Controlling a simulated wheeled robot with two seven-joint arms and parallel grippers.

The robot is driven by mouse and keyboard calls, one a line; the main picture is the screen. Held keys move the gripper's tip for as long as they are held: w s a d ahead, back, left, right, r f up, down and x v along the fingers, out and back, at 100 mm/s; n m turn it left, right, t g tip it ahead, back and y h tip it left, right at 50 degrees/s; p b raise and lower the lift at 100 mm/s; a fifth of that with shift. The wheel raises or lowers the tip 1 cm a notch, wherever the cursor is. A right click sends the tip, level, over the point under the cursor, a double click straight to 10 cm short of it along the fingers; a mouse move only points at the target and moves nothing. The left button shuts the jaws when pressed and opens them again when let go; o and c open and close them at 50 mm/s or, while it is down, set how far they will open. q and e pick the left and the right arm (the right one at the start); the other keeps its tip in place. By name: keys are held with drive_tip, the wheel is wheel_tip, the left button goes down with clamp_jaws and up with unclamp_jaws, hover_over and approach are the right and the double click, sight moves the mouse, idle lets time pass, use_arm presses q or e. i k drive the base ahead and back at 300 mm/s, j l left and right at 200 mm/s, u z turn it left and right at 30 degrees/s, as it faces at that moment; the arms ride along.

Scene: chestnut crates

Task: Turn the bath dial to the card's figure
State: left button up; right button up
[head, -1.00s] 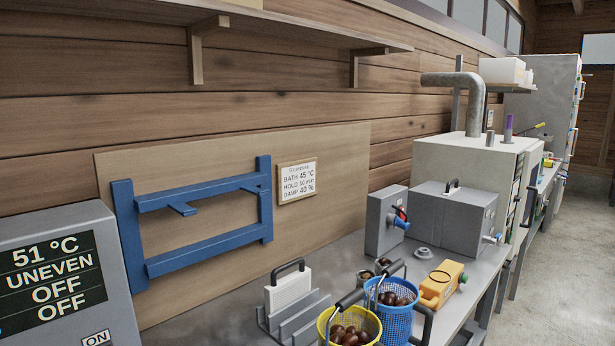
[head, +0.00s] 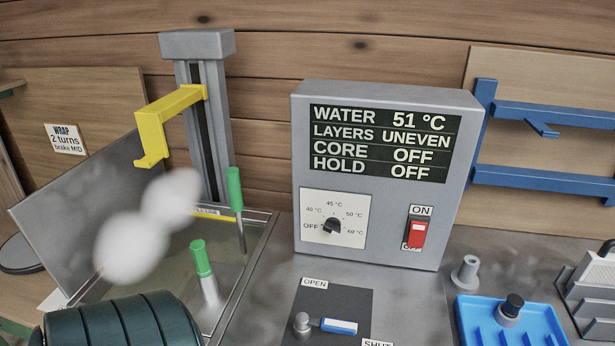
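The bath dial (head: 332,226) is a small black knob on a white plate (head: 352,240) on the front of the grey control box (head: 380,262). The box's display (head: 379,143) reads water 51 °C, layers uneven, core off, hold off. The card is outside the current view; in the earlier one it reads bath 45 °C. Neither of my grippers is in view.
A red switch (head: 417,235) sits right of the dial. Below are a blue-handled lever (head: 338,326) and a blue tray (head: 467,305). Left is a water tank with green-handled tools (head: 235,190), a yellow arm (head: 152,135) and white steam (head: 150,230). A dark ribbed cylinder (head: 120,325) fills the lower left.

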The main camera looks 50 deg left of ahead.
sight(332, 225)
drive_tip(key=u, duration=1.4)
